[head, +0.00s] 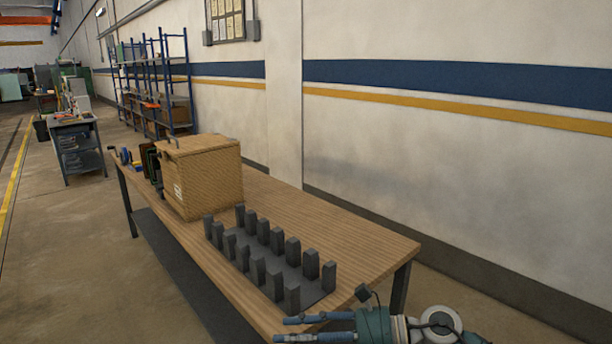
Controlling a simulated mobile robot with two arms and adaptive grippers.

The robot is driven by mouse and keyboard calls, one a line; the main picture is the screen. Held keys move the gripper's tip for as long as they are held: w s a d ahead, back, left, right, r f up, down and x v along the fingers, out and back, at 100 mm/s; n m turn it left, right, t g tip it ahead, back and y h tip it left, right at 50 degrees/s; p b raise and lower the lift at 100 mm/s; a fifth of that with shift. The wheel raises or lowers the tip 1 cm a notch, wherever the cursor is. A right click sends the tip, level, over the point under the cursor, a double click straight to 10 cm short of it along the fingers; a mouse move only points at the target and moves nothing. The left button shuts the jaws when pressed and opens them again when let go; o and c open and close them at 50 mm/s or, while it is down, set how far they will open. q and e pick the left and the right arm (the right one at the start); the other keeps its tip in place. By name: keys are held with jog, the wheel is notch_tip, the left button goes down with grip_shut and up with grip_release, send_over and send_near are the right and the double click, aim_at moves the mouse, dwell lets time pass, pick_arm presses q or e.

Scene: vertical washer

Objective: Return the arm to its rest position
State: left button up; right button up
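My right gripper (281,329) is at the bottom of the head view, and its arm comes in from the lower right. Its two bluish-grey fingers point left with a gap between them, and I see nothing held there. It appears beside the near end of the wooden table (345,243), in front of a dark grey rack (291,273) with two rows of upright blocks. My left gripper is not in view.
A wicker-like box (203,178) stands on the table behind the rack, with small dark items and a blue spool beyond it. The wall runs along the table's right side. Blue shelves (160,90) and a grey cart (78,148) stand farther back. The floor at left is clear.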

notch_tip(320, 180, up, 8)
jog(key=w+m+t+y, duration=0.2)
jog(key=m+t, duration=0.6)
jog(key=m, duration=0.3)
jog(key=w+d+m+t+h, duration=0.3)
jog(key=d+m+t+h, duration=0.4)
jog(key=m, duration=0.7)
jog(key=s+d+f+m+g+h, duration=0.2)
jog(key=s+d+f+m+h, duration=0.25)
jog(key=d+f+m, duration=0.4)
jog(key=s+d+f+m+g+h, duration=0.25)
jog(key=d+f+m+h, duration=0.35)
jog(key=f+m, duration=0.4)
jog(key=s+d+f+m+g, duration=0.1)
jog(key=s+f+m+g, duration=0.45)
jog(key=s, duration=0.75)
jog(key=s+f+m+g, duration=0.4)
jog(key=s+f, duration=0.2)
jog(key=s, duration=0.6)
notch_tip(320, 180, down, 27)
jog(key=s+g, duration=0.1)
jog(key=s, duration=0.2)
jog(key=s+d+f+g, duration=0.1)
jog(key=s+d+f, duration=0.2)
jog(key=s+f, duration=1.2)
jog(key=shift+s+f+n, duration=0.4)
jog(key=shift+s, duration=0.4)
